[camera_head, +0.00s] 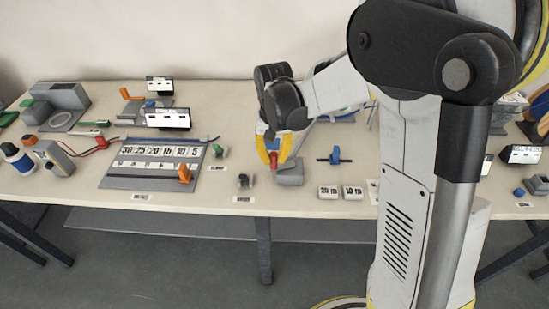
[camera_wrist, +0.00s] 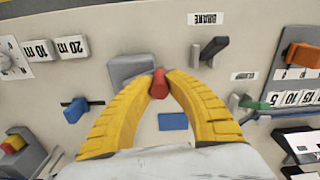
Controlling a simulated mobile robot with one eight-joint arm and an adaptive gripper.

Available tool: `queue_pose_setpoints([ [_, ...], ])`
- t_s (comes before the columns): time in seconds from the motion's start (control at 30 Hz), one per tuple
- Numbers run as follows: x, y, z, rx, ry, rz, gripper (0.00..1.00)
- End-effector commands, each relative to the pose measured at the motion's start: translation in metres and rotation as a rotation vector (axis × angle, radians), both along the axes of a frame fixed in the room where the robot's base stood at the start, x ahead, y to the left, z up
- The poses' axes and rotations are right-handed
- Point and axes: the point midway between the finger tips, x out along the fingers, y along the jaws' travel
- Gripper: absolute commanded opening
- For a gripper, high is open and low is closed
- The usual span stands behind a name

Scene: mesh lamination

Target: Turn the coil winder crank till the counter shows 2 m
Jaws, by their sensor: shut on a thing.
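My gripper (camera_head: 273,152) has its yellow fingers closed around a small red knob, which looks like the crank handle (camera_wrist: 159,84). The knob is at the fingertips in the wrist view, where my gripper (camera_wrist: 160,80) reaches down from above. A grey block (camera_head: 290,175) sits right by the knob; it also shows in the wrist view (camera_wrist: 130,67). The crank arm and most of the winder are hidden by my fingers and wrist. A plain blue rectangle (camera_wrist: 173,121) lies between the fingers. I cannot make out a counter reading.
A black lever (camera_wrist: 213,48) stands by a BRAKE label (camera_wrist: 208,18). A green lever (camera_wrist: 250,103) is near a CLAMP label. A blue part on a black rod (camera_head: 335,156) and white number plates (camera_head: 340,191) are to the right. A scale board (camera_head: 125,182) lies left.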

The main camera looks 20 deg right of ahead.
Motion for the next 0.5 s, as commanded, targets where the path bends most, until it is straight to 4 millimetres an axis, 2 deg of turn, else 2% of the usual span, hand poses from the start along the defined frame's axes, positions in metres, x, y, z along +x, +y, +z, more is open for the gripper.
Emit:
queue_pose_setpoints([
  [0.47,0.0007,0.0001,-0.0002,0.000,-0.001,-0.011,0.00],
  [0.5,0.0007,0.0001,-0.0002,0.000,-0.001,-0.011,0.28],
])
